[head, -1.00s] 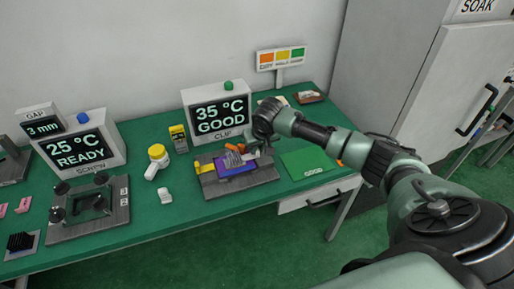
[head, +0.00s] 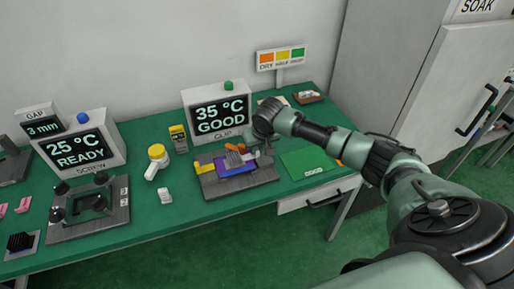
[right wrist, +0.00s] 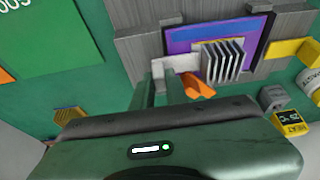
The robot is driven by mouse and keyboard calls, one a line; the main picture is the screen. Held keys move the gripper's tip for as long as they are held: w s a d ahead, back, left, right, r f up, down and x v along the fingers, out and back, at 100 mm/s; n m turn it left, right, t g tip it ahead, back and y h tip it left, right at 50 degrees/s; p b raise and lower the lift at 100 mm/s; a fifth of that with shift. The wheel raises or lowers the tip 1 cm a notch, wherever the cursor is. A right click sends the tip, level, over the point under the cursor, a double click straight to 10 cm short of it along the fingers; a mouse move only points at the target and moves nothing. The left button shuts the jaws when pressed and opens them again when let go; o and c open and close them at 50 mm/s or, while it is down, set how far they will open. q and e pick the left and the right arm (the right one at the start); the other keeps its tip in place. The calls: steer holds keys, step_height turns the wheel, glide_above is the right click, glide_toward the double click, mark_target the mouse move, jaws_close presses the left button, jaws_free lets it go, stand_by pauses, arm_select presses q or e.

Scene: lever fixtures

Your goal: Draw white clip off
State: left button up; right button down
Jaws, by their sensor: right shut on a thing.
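The white clip (right wrist: 182,64) shows in the right wrist view at the edge of a purple board (right wrist: 190,33), beside a grey finned block (right wrist: 223,60). My right gripper (right wrist: 164,80) is shut on the clip. An orange piece (right wrist: 199,86) lies close by the fingers and the block. In the head view my right gripper (head: 262,142) is at the back right of the clip station's grey base (head: 262,178), and its fingertips are hard to make out. The purple board (head: 238,170) lies on that base. My left gripper is not in view.
The clip station's display (head: 218,113) reads 35 °C GOOD and stands behind the base. A green mat (head: 308,163) is to the right. A yellow-capped white bottle (head: 157,160) and a small white block (head: 165,196) are to the left. The table's front edge is near the base.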

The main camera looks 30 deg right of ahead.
steer(key=shift+d+r, duration=0.15)
steer(key=shift+d, duration=0.1)
steer(key=d+p, duration=0.1)
steer(key=d, duration=0.1)
steer(key=s+d+p, duration=0.1)
steer(key=d, duration=0.1)
steer(key=shift+s+p, duration=0.1)
steer(key=shift+p, duration=0.3)
steer(key=shift+d, duration=0.3)
steer(key=c, duration=1.5)
jaws_free()
steer(key=shift+o, duration=0.5)
steer(key=shift+d, duration=0.1)
